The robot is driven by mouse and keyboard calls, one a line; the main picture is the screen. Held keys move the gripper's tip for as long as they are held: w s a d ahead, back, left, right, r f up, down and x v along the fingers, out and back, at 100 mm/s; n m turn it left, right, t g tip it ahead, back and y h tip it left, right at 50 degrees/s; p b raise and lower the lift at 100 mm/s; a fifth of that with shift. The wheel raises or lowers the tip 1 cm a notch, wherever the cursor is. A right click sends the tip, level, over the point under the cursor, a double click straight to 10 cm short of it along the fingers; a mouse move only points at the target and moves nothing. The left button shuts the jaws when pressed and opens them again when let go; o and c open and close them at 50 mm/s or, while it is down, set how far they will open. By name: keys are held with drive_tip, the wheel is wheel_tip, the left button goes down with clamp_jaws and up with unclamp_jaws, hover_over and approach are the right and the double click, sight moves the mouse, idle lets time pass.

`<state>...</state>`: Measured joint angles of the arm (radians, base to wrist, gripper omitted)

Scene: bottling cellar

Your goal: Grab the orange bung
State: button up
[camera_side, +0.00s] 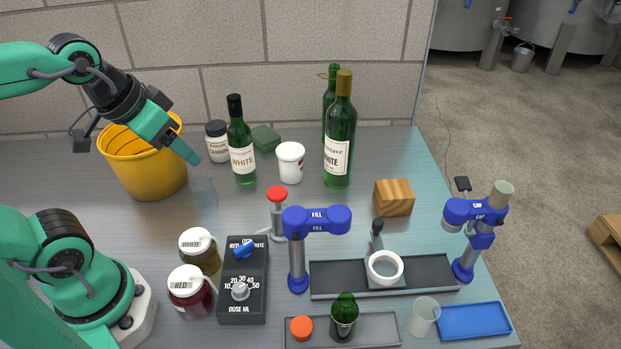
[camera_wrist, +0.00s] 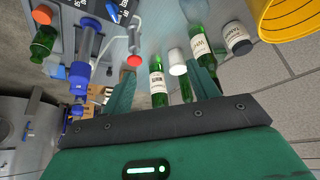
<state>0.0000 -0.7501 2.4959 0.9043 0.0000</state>
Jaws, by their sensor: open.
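The orange bung (camera_side: 301,328) is a small round stopper on the left end of the grey tray (camera_side: 370,329) at the front. A green bottle (camera_side: 343,318) stands just right of it. My gripper (camera_side: 194,158) is high at the back left, in front of the yellow bucket, far from the bung. In the wrist view my gripper (camera_wrist: 163,74) has its two teal fingers spread, with nothing held between them.
The blue fill column (camera_side: 297,250) and dose box (camera_side: 242,280) stand between my gripper and the bung. RED jar (camera_side: 191,292), red-topped post (camera_side: 277,194), wine bottles (camera_side: 339,140) and yellow bucket (camera_side: 150,172) are obstacles. A clear glass (camera_side: 424,317) stands right of the tray.

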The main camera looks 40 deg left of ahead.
drive_tip(key=r, duration=0.1)
wheel_tip(320, 180, up, 4)
drive_tip(key=g, duration=0.6)
hover_over(300, 327)
wheel_tip(300, 327, down, 20)
drive_tip(key=shift+a+f, duration=0.15)
drive_tip(key=shift+f, duration=1.6)
drive_tip(key=shift+f, duration=0.1)
drive_tip(key=shift+f, duration=2.45)
